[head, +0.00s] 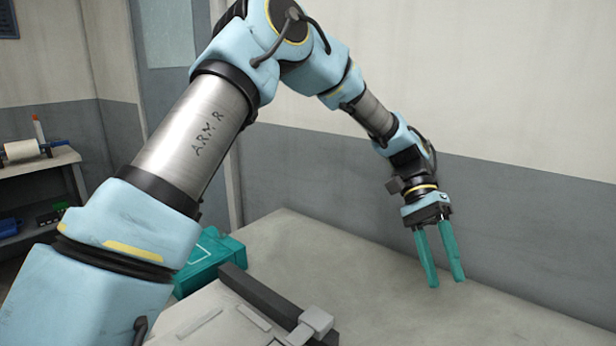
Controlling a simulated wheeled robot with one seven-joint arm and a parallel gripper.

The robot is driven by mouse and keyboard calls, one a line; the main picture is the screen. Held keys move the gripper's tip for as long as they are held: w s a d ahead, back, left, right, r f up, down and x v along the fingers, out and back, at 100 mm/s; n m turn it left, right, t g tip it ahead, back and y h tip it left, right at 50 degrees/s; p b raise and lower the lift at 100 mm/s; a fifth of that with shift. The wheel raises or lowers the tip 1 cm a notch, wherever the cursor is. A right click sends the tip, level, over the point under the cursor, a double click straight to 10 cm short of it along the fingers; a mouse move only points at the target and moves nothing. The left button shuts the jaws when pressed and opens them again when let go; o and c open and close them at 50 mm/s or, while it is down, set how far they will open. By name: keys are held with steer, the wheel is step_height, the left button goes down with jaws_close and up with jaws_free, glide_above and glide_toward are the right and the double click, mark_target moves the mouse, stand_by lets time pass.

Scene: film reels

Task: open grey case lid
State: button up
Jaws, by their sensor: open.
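A light grey case (206,318) lies at the bottom of the head view, partly cut off by the frame's lower edge and partly behind my arm. A dark bar (258,296) runs along its far edge, with a grey block like a latch (314,324) near the bar's right end. The case looks flat on top, but too little shows to tell fully how its lid stands. My gripper (446,284) is open and empty, its two teal fingers pointing down, above the table to the right of the case and apart from it.
A teal case (208,262) sits behind the grey one, partly hidden by my arm. The pale tabletop (360,265) is clear around my gripper, with a wall behind it. A shelf (40,163) with a roll and small items stands at the far left.

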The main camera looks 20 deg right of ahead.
steer(key=w+a+f+n+t+h, duration=0.3)
steer(key=w+a+n+t, duration=0.35)
steer(key=w+a, duration=1.15)
steer(key=w+a+n, duration=0.1)
steer(key=a, duration=0.4)
steer(key=a+n+t, duration=0.1)
steer(key=a+n, duration=0.1)
steer(key=a, duration=0.3)
steer(key=w+a+n+t, duration=0.1)
steer(key=a, duration=0.4)
steer(key=shift+w+a+r+n+t, duration=0.1)
steer(key=shift+w+a+n+t, duration=0.2)
steer(key=shift+a+n, duration=0.1)
steer(key=a+n, duration=0.1)
steer(key=a, duration=0.2)
steer(key=s+a+n+t, duration=0.1)
steer(key=a, duration=0.3)
steer(key=a+n+t, duration=0.1)
steer(key=a, duration=0.2)
steer(key=shift+s+a+r, duration=0.1)
steer(key=shift+s+a, duration=0.1)
steer(key=shift+s, duration=0.15)
